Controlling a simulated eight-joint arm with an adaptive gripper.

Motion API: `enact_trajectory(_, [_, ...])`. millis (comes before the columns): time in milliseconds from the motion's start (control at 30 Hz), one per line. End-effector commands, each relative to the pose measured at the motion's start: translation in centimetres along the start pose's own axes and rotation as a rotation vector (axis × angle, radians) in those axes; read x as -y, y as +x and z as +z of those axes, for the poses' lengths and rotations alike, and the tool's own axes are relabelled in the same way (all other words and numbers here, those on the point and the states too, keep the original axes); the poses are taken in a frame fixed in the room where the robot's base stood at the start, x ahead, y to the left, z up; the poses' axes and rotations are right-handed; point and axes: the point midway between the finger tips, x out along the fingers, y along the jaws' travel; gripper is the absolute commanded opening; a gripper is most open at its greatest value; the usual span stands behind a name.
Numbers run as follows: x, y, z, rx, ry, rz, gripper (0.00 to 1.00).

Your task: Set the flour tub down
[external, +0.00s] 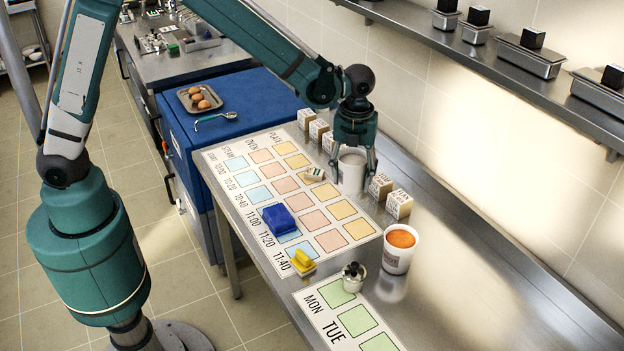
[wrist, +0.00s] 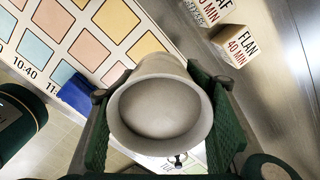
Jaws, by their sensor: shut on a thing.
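The flour tub (external: 351,172) is a pale grey round tub with an open top and a smooth greyish-white content. My gripper (external: 354,160) points down and is shut on it, a finger on each side. In the wrist view the tub (wrist: 160,112) sits upright between the green fingers of my gripper (wrist: 162,135). The tub is over the steel counter (external: 460,255) by the right edge of the printed schedule sheet (external: 222,160). I cannot tell whether its base touches the surface.
Lettered blocks, including one marked FLAN (external: 399,205), stand close right of the tub. A tub of orange content (external: 400,250) and a small lidded pot (external: 353,279) stand nearer. The counter's right end is clear.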

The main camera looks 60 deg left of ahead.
Motion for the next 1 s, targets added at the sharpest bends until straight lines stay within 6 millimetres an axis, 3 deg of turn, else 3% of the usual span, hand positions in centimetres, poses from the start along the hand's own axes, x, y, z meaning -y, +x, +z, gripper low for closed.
enact_trajectory(367, [-4.2, -0.1, 7.0, 0.0, -0.146, 0.0, 0.3])
enact_trajectory(1000, [-15.1, -0.2, 19.6, 0.0, -0.451, 0.001, 0.3])
